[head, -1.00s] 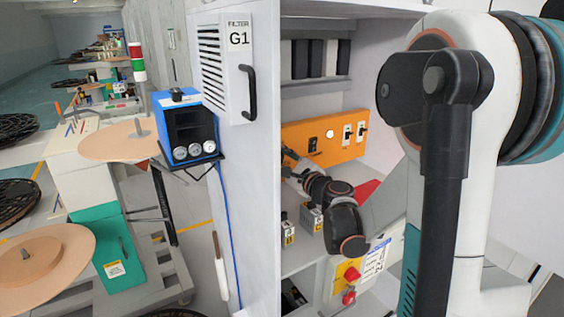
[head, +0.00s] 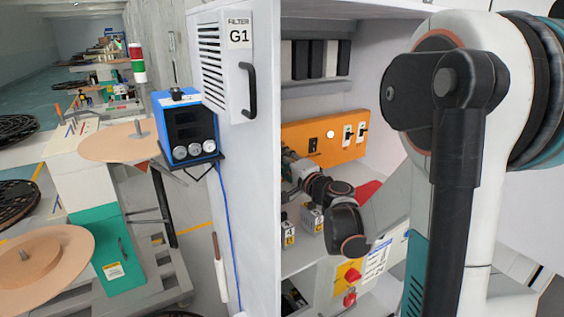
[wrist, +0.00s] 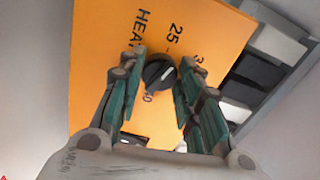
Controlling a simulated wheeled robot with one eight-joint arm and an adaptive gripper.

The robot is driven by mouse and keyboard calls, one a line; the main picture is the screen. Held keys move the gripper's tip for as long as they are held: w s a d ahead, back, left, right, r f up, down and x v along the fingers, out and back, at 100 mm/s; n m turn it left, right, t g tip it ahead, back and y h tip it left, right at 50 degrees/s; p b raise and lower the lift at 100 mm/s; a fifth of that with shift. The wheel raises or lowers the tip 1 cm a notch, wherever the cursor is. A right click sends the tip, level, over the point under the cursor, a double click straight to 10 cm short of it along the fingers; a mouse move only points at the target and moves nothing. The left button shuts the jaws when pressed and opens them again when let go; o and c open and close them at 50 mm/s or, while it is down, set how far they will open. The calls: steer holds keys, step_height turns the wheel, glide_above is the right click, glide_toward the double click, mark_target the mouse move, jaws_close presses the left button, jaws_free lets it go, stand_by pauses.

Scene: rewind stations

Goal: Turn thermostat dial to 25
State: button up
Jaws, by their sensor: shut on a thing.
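The thermostat dial (wrist: 158,74) is a round black knob with a white pointer line on an orange panel (wrist: 100,60). In the wrist view the mark 25 (wrist: 175,40) stands just above and right of the dial. The pointer slants toward the upper right; its exact reading is unclear. Other marks are partly hidden by the fingers. In the head view the orange panel (head: 355,150) is at the back of a shelf bay, and my gripper (head: 291,160) reaches its left end; the dial is hidden there.
Right of the gripper on the panel are a black switch, a white round light (head: 330,134) and two toggles. Small labelled boxes (head: 312,217) stand on the shelf below. A white cabinet wall with filter G1 (head: 238,70) bounds the left side.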

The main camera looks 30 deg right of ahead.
steer(key=shift+n, duration=1.1)
steer(key=o, duration=1)
steer(key=shift+o, duration=0.2)
steer(key=s, duration=1.2)
steer(key=shift+d, duration=0.2)
